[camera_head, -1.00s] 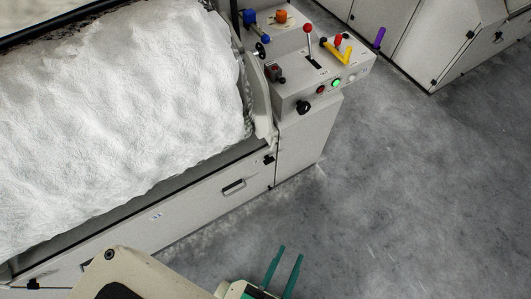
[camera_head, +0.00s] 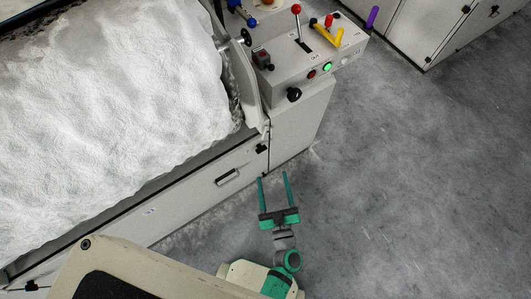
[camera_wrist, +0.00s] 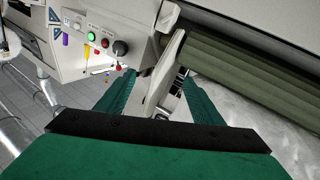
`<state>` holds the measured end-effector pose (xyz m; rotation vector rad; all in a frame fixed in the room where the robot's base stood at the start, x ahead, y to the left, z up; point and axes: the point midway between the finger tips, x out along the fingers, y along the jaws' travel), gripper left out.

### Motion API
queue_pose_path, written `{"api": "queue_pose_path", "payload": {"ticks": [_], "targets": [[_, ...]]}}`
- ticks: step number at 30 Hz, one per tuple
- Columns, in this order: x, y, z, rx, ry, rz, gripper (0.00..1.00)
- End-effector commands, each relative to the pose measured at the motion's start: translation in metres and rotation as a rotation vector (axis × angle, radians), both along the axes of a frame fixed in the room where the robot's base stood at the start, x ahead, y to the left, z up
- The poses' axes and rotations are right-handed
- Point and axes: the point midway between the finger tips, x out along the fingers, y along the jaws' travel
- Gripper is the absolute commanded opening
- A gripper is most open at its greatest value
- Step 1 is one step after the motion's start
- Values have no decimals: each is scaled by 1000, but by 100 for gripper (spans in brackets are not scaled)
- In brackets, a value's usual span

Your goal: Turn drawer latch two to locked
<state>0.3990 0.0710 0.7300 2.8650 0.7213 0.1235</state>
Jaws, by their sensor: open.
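A long pale drawer front (camera_head: 190,199) runs along the foot of the machine, with a dark handle (camera_head: 227,177) and a small label too small to read. A small black latch (camera_head: 262,149) sits at the drawer's right end, and another (camera_head: 32,286) at its left end. I cannot read which is number two, nor how either is turned. My green gripper (camera_head: 273,176) is open and empty, its fingers pointing at the machine just below the right latch in the picture, apparently apart from it. In the wrist view, my open fingers (camera_wrist: 156,78) frame the machine's pale end bracket.
Above the drawer lies a thick white fibre mass (camera_head: 110,90). The control box (camera_head: 310,65) at the drawer's right end carries a black knob (camera_head: 294,94), lit buttons and a red-topped lever (camera_head: 297,9). A grey cabinet (camera_head: 410,35) stands behind. The floor (camera_head: 410,180) at right is clear.

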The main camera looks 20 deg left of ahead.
Motion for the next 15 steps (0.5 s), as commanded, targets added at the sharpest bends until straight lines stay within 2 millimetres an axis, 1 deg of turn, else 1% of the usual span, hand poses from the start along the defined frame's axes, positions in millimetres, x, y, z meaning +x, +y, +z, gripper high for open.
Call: {"api": "queue_pose_path", "payload": {"ticks": [1, 6, 9, 12, 15], "targets": [[18, 4, -14, -14, 13, 44, 61], [61, 16, -69, -59, 134, 200, 61], [83, 18, -98, -84, 228, 272, 61], [100, 15, -121, -103, 319, 319, 61], [111, 11, -137, -114, 391, 347, 61]]}}
